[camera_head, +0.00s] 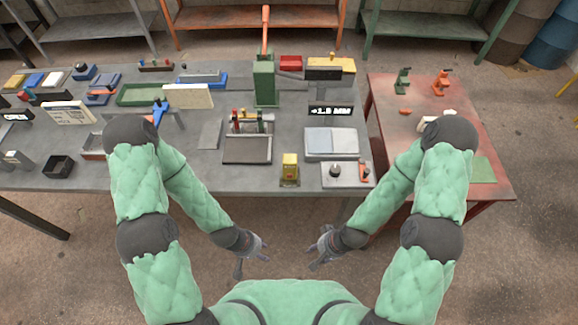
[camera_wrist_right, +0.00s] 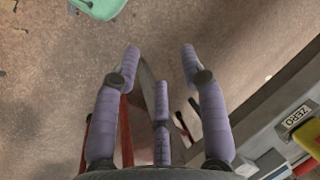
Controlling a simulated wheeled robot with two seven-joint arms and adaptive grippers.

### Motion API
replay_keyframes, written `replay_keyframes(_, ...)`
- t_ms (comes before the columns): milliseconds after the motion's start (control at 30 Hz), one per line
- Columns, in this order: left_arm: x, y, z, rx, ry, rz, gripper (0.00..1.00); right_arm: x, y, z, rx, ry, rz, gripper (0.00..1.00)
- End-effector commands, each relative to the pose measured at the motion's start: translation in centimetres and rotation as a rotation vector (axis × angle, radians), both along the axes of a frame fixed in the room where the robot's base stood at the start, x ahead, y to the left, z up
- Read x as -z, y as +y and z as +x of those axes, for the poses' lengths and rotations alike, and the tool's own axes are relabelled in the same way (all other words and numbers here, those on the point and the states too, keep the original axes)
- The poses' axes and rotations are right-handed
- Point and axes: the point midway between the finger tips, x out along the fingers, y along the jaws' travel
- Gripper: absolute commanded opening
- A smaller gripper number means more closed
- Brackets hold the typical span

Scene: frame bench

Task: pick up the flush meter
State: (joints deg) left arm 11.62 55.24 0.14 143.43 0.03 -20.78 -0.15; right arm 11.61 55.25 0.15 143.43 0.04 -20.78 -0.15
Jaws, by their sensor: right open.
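A small yellow upright device (camera_head: 290,168), which may be the flush meter, stands at the front edge of the grey bench; I cannot be sure of its identity. A yellow part (camera_wrist_right: 310,138) at the right edge of the right wrist view may be the same device. My left gripper (camera_head: 253,257) is in front of the bench, its fingers spread and empty. My right gripper (camera_head: 320,256) is also in front of the bench, open and empty, apart from the device. Its spread fingers (camera_wrist_right: 160,62) show over the floor in the right wrist view.
The grey bench (camera_head: 205,172) holds a dark tray (camera_head: 247,150), a light plate (camera_head: 332,142), a green press (camera_head: 264,82) and a "+1.5 MM" display (camera_head: 331,110). A "ZERO" label (camera_wrist_right: 296,117) is near the bench edge. A red table (camera_head: 385,92) stands right. The floor between my grippers is clear.

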Motion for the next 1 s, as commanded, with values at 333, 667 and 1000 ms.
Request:
replay_keyframes(333, 3.8, 0.0, 0.0, 0.0, 0.0, 0.0, 0.4, -0.1, 2.4, 8.4, -0.013, -0.349, -0.125, 1.0)
replay_keyframes(667, 8.9, 0.0, 0.0, 0.0, 0.0, 0.0, 0.4, -7.4, 7.2, 17.2, -0.001, -0.945, -0.329, 1.0)
replay_keyframes(1000, 10.7, 0.0, 0.0, 0.0, -0.001, 0.0, 0.4, -12.7, 9.1, 18.4, 0.032, -1.205, -0.425, 1.0)
